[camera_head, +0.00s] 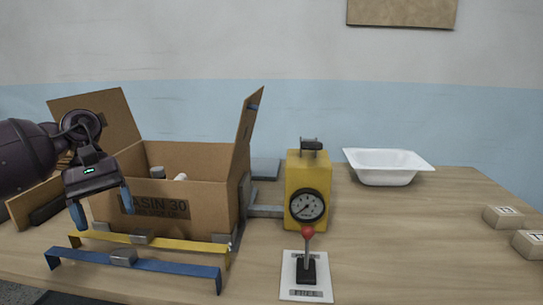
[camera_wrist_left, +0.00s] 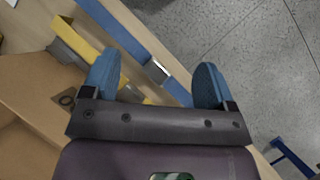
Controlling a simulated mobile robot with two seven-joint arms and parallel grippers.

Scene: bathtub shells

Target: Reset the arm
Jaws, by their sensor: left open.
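My left gripper (camera_head: 103,205) is open and empty in the head view, in front of the left part of an open cardboard box (camera_head: 205,205). Its two blue fingertips point down, above the yellow and blue bars. In the left wrist view the blue fingers (camera_wrist_left: 155,82) are spread apart with nothing held between them. The blue bar (camera_wrist_left: 122,38) and the yellow bar (camera_wrist_left: 82,40) pass below them. My right gripper is in neither view.
A blue bar (camera_head: 170,267) and a yellow bar (camera_head: 180,244) lie before the box. A yellow device with a gauge (camera_head: 308,175), a red-knobbed lever (camera_head: 308,250) and a white basin (camera_head: 386,178) stand rightward. Small blocks (camera_head: 503,217) sit at far right. The table's right-middle is clear.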

